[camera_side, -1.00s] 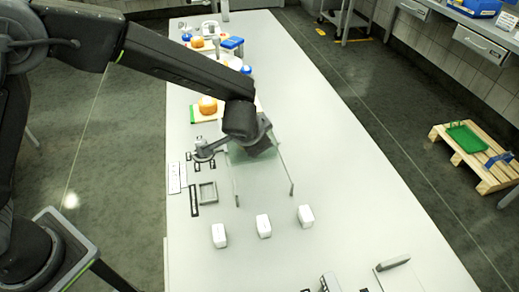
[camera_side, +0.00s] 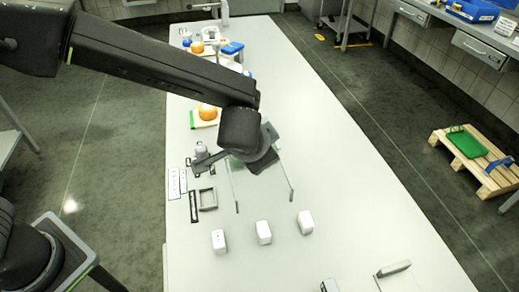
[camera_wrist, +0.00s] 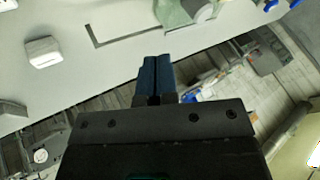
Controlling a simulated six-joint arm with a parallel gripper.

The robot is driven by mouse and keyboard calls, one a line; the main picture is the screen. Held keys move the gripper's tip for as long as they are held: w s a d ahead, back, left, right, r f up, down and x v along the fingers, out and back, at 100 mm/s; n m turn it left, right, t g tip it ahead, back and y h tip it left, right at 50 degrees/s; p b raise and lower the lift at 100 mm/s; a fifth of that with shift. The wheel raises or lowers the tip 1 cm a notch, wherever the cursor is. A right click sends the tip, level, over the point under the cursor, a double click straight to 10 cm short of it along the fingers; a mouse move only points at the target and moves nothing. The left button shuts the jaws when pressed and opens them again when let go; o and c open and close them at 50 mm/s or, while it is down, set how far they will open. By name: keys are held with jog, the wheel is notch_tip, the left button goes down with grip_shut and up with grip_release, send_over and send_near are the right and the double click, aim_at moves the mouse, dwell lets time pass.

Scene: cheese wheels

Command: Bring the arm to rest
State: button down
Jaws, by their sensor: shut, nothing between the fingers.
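My gripper shows in the wrist view (camera_wrist: 155,66), its two dark blue fingers pressed together with nothing between them. In the side view my arm reaches in from the upper left, and its wrist hangs above the middle of the white table (camera_side: 330,170). The fingertips are hard to make out there. An orange cheese wheel (camera_side: 208,112) sits on a green and white board beyond the wrist, apart from it. Another orange wheel (camera_side: 197,47) is at the far end.
Three white blocks (camera_side: 264,232) stand in a row nearer the camera. A small grey square frame (camera_side: 207,199) lies at the left. A thin-legged stand (camera_side: 291,185) is below the wrist.

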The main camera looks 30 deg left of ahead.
jog(key=shift+v, duration=1.7)
jog(key=s+a+r+n+g, duration=0.1)
jog(key=s+a+r, duration=0.25)
jog(key=a, duration=0.25)
jog(key=s+a+r+n, duration=0.2)
jog(key=s+a, duration=0.2)
jog(key=a, duration=0.2)
jog(key=s+a+r+n+g, duration=0.1)
jog(key=s+a+r, duration=0.2)
jog(key=a, duration=0.3)
jog(key=s+a+n+h, duration=0.1)
jog(key=s+a+h, duration=0.1)
jog(key=s, duration=0.6)
jog(key=shift+a+n+t, duration=0.3)
jog(key=shift+a, duration=0.55)
jog(key=c, duration=1.8)
grip_release()
jog(key=shift+s, duration=0.1)
